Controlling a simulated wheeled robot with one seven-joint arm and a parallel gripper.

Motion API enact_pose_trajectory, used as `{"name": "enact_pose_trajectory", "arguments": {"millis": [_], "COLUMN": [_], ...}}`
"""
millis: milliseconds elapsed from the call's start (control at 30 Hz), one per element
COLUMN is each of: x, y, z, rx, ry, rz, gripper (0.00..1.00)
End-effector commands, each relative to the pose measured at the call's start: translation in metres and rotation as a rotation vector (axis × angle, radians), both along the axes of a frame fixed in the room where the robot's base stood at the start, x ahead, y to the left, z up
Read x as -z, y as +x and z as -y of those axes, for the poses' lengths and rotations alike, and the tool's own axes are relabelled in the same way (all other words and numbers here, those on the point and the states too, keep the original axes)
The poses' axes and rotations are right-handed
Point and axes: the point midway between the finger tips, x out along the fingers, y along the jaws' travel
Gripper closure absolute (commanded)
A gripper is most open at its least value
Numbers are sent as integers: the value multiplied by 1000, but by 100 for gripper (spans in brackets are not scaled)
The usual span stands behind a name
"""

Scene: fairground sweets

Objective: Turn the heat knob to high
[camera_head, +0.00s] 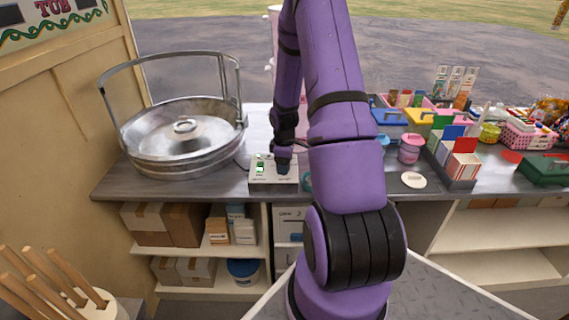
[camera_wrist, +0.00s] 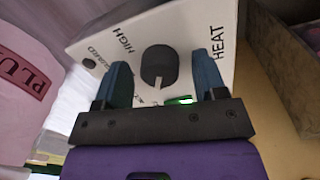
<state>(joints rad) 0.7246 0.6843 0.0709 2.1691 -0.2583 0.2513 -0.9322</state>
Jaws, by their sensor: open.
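The heat knob (camera_wrist: 159,66) is a round dark knob with a pale pointer mark, on a white control panel (camera_wrist: 196,28) printed HIGH and HEAT. Its pointer faces down in the wrist view, away from the word HIGH. My gripper (camera_wrist: 165,80) is open, with one blue-grey finger on each side of the knob and a visible gap to it. A green lit switch (camera_wrist: 180,100) shows partly behind the gripper. In the head view the control box (camera_head: 272,186) sits at the counter's front edge, with my gripper (camera_head: 283,166) over its right part, hiding the knob.
A large metal floss pan (camera_head: 183,135) with a raised rim guard stands left of the box. To the right are a pink tub (camera_head: 411,148), a white disc (camera_head: 413,180) and several bright boxes. A pink container (camera_wrist: 30,85) is close at the left in the wrist view.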

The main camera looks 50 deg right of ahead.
Motion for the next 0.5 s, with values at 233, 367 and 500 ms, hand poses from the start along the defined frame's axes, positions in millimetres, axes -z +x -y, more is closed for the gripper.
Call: {"name": "enact_pose_trajectory", "arguments": {"millis": [233, 367, 500], "x": [0, 0, 0], "y": [0, 0, 0], "z": [0, 0, 0], "rx": [0, 0, 0], "ry": [0, 0, 0], "rz": [0, 0, 0], "gripper": [35, 65, 85]}}
